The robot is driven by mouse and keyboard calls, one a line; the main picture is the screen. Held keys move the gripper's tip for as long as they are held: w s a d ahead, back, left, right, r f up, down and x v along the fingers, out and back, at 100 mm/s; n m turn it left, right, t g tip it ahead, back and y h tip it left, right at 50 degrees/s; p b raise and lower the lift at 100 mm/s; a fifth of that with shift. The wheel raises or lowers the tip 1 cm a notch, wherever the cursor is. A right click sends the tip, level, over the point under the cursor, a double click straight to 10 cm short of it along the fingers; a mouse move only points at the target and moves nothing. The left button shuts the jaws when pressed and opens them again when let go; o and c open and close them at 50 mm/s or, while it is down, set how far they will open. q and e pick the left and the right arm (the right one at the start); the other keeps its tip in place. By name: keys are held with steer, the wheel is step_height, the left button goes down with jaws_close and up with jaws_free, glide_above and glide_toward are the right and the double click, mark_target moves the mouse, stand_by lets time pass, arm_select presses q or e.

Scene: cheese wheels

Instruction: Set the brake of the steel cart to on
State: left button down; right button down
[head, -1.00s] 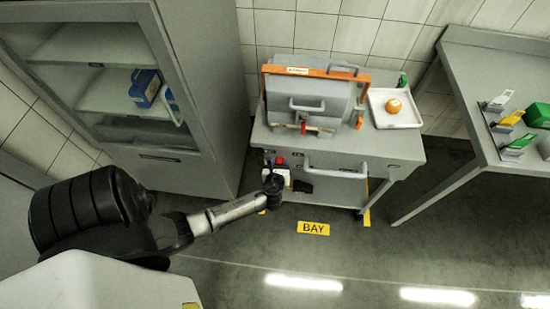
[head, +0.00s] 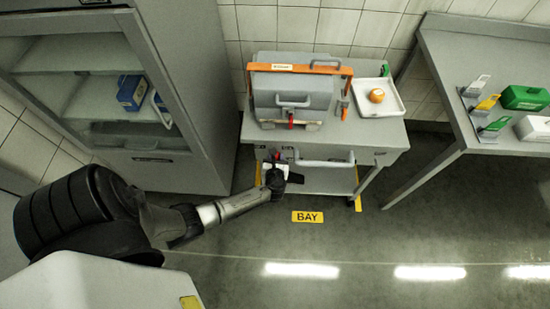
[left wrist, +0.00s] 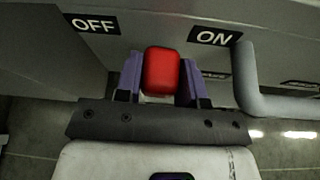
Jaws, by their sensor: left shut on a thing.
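The steel cart (head: 385,140) stands against the tiled wall. Its brake has a red knob (left wrist: 162,72) on the front face, between an OFF label (left wrist: 93,22) on the left and an ON label (left wrist: 213,37) on the right. The knob sits roughly midway between the labels in the left wrist view. My left gripper (left wrist: 161,80) is shut on the knob, with one purple finger on each side. In the head view, my left gripper (head: 277,165) is at the cart's front left and mostly hides the knob. My right gripper is not in view.
A grey push handle (head: 325,163) runs along the cart's front, just right of the knob. On the cart are a grey box with an orange bar (head: 300,68) and a white tray (head: 395,108). A cabinet (head: 195,100) stands left, a bench (head: 450,70) right. The floor in front is clear.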

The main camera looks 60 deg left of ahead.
arm_select(q)
steer(key=c, duration=0.9)
jaws_free()
steer(key=shift+o, duration=0.9)
steer(key=shift+s+d+r, duration=0.25)
steer(key=shift+s+d, duration=0.05)
steer(key=shift+d, duration=0.05)
steer(key=p+v, duration=0.3)
steer(key=v, duration=0.9)
steer(key=shift+s+d, duration=0.2)
steer(key=shift+d, duration=0.15)
steer(key=shift+c, duration=0.4)
